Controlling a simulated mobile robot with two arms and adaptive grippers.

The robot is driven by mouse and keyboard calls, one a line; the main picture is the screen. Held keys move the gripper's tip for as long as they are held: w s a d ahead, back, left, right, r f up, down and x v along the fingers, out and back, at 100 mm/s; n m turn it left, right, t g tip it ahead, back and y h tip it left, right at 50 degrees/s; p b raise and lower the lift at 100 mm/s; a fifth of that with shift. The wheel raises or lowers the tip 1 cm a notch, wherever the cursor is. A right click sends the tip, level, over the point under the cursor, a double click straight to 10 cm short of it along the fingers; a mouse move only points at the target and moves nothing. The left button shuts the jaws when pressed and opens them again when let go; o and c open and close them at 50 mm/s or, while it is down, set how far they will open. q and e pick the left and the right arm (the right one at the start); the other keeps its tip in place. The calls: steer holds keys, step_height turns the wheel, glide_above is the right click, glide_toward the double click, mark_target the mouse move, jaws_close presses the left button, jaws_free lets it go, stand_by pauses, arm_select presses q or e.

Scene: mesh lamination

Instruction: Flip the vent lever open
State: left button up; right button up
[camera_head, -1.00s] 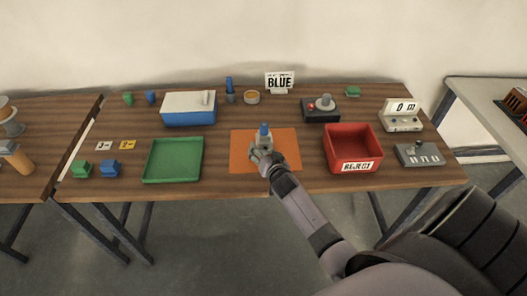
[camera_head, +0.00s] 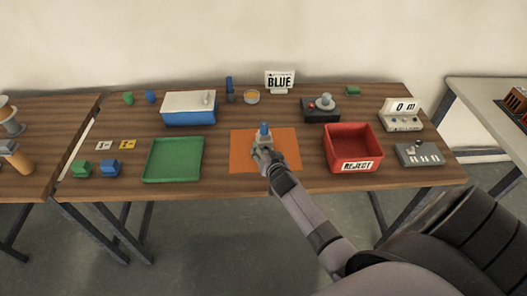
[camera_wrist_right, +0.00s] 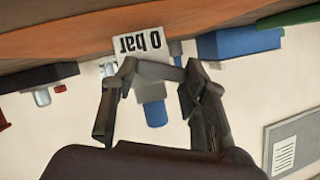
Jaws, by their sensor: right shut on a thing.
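A small grey unit with a blue top (camera_head: 264,129) stands upright on the orange mat (camera_head: 240,155). In the right wrist view, which is upside down, its blue top (camera_wrist_right: 155,113) shows below a white plate reading "0 bar" (camera_wrist_right: 147,46). A grey bar (camera_wrist_right: 153,69), which looks like the vent lever, lies across the front between my fingertips. My right gripper (camera_head: 262,151) is at the front of the unit, shut on this bar; it also shows in the right wrist view (camera_wrist_right: 160,72). The exact contact and the lever's angle are hard to make out. My left gripper is not in view.
A green tray (camera_head: 148,176) lies left of the mat and a red reject bin (camera_head: 326,151) stands right of it. Behind are a blue box with a white lid (camera_head: 188,117), a black box (camera_head: 312,116) and a "BLUE" sign (camera_head: 280,79). A grey switch panel (camera_head: 425,159) is at the far right.

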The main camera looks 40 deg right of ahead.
steer(key=shift+c, duration=0.7)
steer(key=shift+a+f+n+g+h+b, duration=0.2)
steer(key=shift+f+n+g+h+b, duration=0.15)
steer(key=shift+n+b, duration=0.3)
steer(key=shift+r+n+h, duration=0.2)
steer(key=shift+n+h, duration=0.15)
steer(key=o, duration=1.2)
steer(key=shift+c, duration=0.2)
